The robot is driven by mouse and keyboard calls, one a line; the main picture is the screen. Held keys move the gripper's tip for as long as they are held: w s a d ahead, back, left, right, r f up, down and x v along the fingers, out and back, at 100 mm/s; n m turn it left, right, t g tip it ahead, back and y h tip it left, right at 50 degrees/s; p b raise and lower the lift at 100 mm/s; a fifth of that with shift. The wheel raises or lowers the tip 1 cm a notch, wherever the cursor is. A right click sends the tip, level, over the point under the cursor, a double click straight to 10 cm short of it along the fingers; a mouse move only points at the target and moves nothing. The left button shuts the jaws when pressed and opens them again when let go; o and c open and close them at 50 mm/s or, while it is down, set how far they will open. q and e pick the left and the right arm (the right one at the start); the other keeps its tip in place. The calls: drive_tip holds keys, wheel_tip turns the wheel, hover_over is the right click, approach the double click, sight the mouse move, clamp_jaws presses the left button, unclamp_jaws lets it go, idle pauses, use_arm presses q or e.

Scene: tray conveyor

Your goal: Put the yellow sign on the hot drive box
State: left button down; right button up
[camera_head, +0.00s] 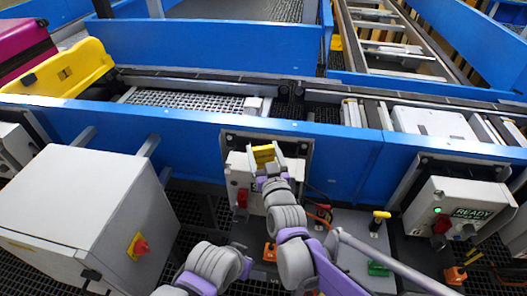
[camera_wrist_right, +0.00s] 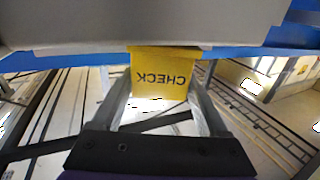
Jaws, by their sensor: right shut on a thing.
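The yellow sign (camera_head: 263,153) is in my right gripper (camera_head: 267,166), against the pale drive box (camera_head: 238,168) in the middle of the blue conveyor side. In the right wrist view the sign (camera_wrist_right: 165,72) reads CHECK upside down, between the two fingers of my right gripper (camera_wrist_right: 162,88). A grey surface (camera_wrist_right: 140,22) fills the top of that view, right at the sign's edge; I cannot tell whether they touch. The gripper hides much of the middle box. Another drive box (camera_head: 450,190) at the right shows READY and a green light. My left gripper is not seen.
A large grey cabinet (camera_head: 80,205) with a red knob stands at the left. A yellow tray (camera_head: 65,72) and a magenta case (camera_head: 22,45) are on the conveyor at upper left. A yellow-topped handle (camera_head: 380,215) and a green item (camera_head: 379,268) are right of my arm.

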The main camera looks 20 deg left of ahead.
drive_tip(key=shift+f, duration=0.2)
drive_tip(key=o, duration=1.4)
drive_tip(key=shift+r, duration=0.35)
drive_tip(key=b+v, duration=0.1)
drive_tip(key=v, duration=1.1)
drive_tip(key=shift+f, duration=0.15)
